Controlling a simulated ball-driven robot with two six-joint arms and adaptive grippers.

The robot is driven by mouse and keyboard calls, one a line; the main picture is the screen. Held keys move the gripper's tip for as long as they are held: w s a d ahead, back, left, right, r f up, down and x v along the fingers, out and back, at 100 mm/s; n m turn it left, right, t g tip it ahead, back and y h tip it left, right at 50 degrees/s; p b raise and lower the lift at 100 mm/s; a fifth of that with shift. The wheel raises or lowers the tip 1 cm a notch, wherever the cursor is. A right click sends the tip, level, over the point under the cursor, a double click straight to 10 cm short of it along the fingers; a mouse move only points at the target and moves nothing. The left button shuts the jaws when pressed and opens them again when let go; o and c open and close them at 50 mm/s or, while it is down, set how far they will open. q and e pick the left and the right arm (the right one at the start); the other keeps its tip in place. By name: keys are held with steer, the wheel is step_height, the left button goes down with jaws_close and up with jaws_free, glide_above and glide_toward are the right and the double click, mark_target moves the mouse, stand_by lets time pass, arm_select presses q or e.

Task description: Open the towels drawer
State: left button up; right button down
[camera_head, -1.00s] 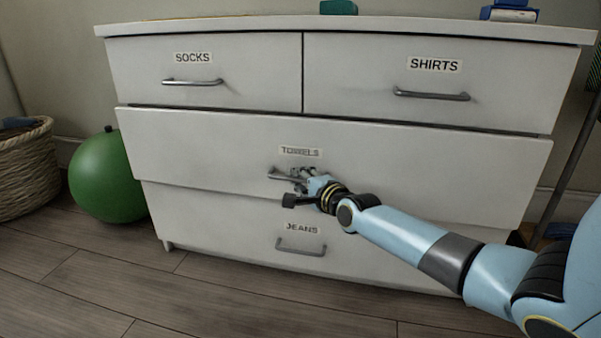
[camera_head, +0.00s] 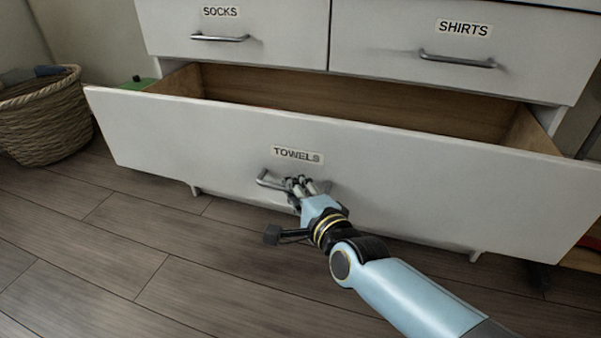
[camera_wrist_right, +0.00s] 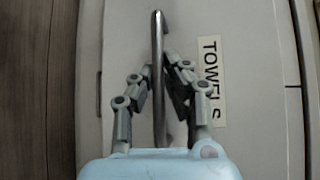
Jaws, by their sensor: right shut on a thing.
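The towels drawer (camera_head: 400,172) is a wide white drawer with a TOWELS label (camera_head: 297,155). It is pulled well out of the dresser, and its wooden inside (camera_head: 350,105) shows empty where visible. Its metal bar handle (camera_head: 266,180) is on the front, below the label. My right gripper (camera_head: 300,188) is shut on the handle. In the right wrist view the fingers (camera_wrist_right: 158,85) close from both sides around the handle bar (camera_wrist_right: 158,40). My left gripper is not in view.
The closed socks drawer (camera_head: 265,30) and shirts drawer (camera_head: 520,50) are above. A wicker basket (camera_head: 45,120) stands on the floor at the left. A green object (camera_head: 137,83) is mostly hidden behind the drawer's left end. The wooden floor (camera_head: 110,250) at front left is clear.

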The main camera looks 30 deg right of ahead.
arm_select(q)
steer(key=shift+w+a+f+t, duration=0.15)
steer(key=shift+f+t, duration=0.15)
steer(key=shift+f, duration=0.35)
arm_select(e)
steer(key=shift+s+a+f, duration=0.15)
steer(key=shift+s+a, duration=0.45)
steer(key=shift+a, duration=0.05)
steer(key=shift+s+a+f, duration=0.15)
steer(key=shift+s+a, duration=0.4)
steer(key=shift+a, duration=0.05)
steer(key=c, duration=1.4)
jaws_free()
steer(key=shift+c, duration=0.2)
steer(key=shift+o, duration=0.3)
steer(key=shift+r, duration=0.15)
steer(key=shift+w, duration=0.1)
steer(key=s+r, duration=0.1)
steer(key=s, duration=1.1)
steer(key=shift+a+r, duration=0.35)
steer(key=shift+r, duration=0.05)
